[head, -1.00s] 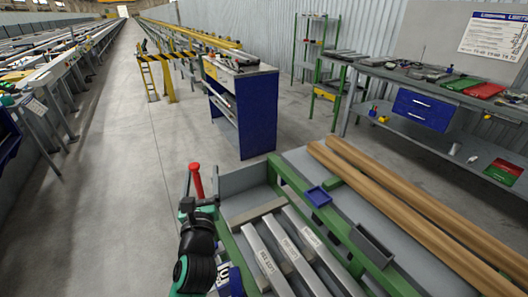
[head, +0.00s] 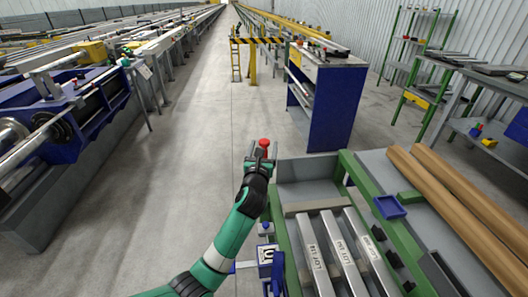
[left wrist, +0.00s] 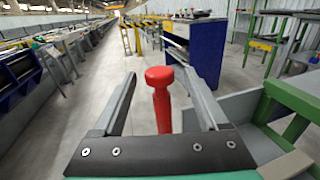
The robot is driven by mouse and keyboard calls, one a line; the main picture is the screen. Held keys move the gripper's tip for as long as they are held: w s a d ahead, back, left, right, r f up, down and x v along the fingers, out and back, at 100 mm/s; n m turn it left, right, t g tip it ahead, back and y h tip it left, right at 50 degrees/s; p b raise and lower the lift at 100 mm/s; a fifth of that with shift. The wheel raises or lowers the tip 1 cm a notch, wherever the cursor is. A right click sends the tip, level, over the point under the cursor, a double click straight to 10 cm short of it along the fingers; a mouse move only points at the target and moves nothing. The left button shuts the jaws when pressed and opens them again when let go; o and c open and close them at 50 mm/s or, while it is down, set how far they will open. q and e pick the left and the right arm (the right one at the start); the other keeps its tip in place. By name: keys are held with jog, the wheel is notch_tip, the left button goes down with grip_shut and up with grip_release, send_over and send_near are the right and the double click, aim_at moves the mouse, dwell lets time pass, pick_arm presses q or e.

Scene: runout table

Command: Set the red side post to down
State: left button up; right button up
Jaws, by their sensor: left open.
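The red side post (head: 264,143) stands upright at the far left corner of the green-framed runout table (head: 280,236). In the head view its round cap shows just beyond my left gripper (head: 261,152), which hides most of the shaft. In the left wrist view the red post (left wrist: 162,98) shows its wide cap and shaft between the two fingers of my left gripper (left wrist: 163,105). The fingers are open, with a gap on both sides of the post. The base of the post is hidden behind the gripper body. My right gripper is not in view.
Labelled metal bars (head: 341,251) lie on the table, with long brown bars (head: 470,212) to the right. A blue tray (head: 389,206) sits on the green rail. A blue cabinet (head: 333,103) stands beyond. The floor (head: 195,135) left of the table is clear.

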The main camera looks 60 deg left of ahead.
pick_arm(q)
jog(key=shift+w+a, duration=0.2)
jog(key=shift+a, duration=0.15)
grip_shut()
dwell(1.2)
